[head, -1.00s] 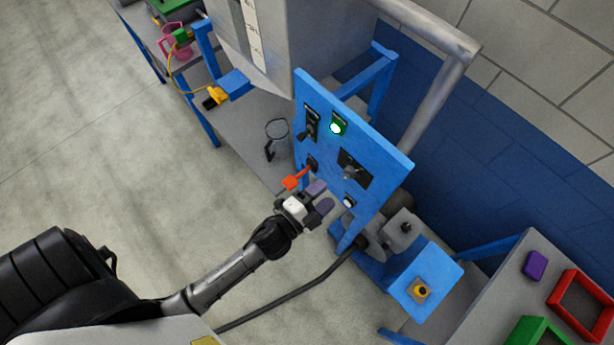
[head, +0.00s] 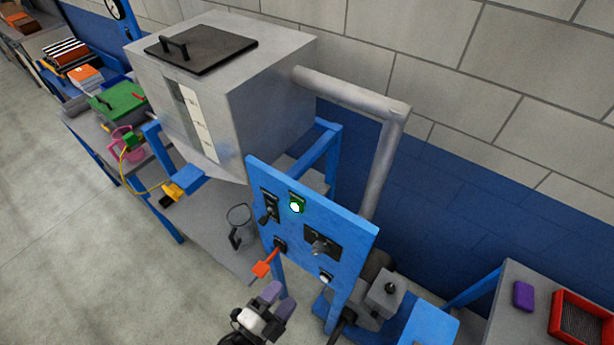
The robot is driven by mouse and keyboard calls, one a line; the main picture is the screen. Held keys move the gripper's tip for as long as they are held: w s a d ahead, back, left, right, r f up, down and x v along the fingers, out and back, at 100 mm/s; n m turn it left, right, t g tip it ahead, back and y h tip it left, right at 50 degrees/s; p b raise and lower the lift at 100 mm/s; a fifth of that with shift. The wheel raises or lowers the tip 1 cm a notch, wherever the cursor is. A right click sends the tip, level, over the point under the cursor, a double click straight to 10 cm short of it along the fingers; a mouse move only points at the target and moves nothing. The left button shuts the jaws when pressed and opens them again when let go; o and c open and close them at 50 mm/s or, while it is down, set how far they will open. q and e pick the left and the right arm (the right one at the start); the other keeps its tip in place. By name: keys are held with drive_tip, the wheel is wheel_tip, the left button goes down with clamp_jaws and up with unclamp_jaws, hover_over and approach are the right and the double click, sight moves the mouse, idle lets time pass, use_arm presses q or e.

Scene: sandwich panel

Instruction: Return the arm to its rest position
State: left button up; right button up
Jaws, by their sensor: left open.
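My left gripper (head: 272,309) is at the bottom middle of the head view, with purple-grey fingertips. It is open and empty, apart from the blue control panel (head: 345,235), below and in front of its lower left corner. The orange-red handle (head: 262,269) on the panel sits just above the fingertips, with a small gap visible between them. The rest of my left arm is cut off by the bottom edge. My right gripper is not in view.
A pump (head: 384,295) is low right. A table (head: 505,315) holds a purple block (head: 523,296). Open floor (head: 90,255) lies left.

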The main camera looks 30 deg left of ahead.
use_arm(q)
drive_tip(key=s+a+f+n+g+y, duration=0.55)
drive_tip(key=f+n+g, duration=0.25)
drive_tip(key=n+g, duration=0.2)
drive_tip(key=s+r+n+g+h+p, duration=0.2)
drive_tip(key=s+r+p, duration=0.5)
drive_tip(key=r, duration=0.4)
drive_tip(key=shift+s+g+h+p, duration=0.25)
drive_tip(key=shift+g+h+p, duration=0.25)
drive_tip(key=shift+g, duration=0.6)
drive_tip(key=shift+f, duration=0.1)
